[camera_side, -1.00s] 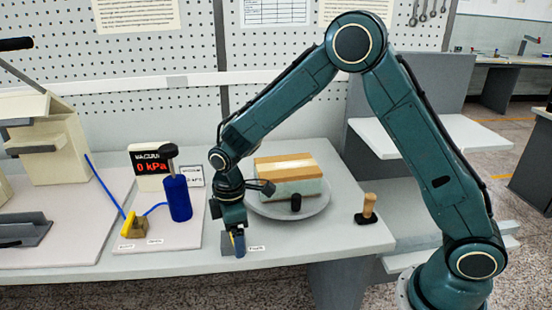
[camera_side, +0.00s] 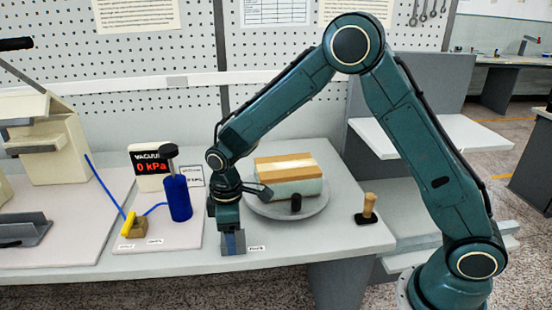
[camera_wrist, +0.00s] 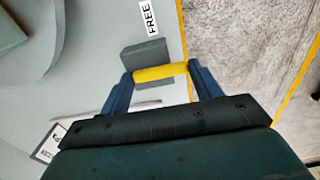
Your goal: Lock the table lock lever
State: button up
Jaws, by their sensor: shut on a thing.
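The table lock lever has a yellow handle (camera_wrist: 160,73), which lies between my fingers in the wrist view. My gripper (camera_wrist: 161,74) is shut on this handle, with a blue finger at each end. A dark grey block (camera_wrist: 147,50) sits just beyond the handle, beside a label reading FREE (camera_wrist: 149,17). In the side view my gripper (camera_side: 232,241) points down at the table's front edge, and its fingers hide the lever. The FREE label (camera_side: 257,247) is just right of it there.
A round turntable (camera_side: 318,205) carries a layered block (camera_side: 290,176) behind my gripper. A wooden-handled stamp (camera_side: 368,207) stands at right. A blue pump (camera_side: 177,198) and a small yellow-handled valve (camera_side: 129,224) are at left. Another label (camera_wrist: 48,143) is partly hidden.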

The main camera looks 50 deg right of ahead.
jog(key=o, duration=1)
jog(key=shift+r, duration=6.95)
jog(key=shift+r, duration=0.1)
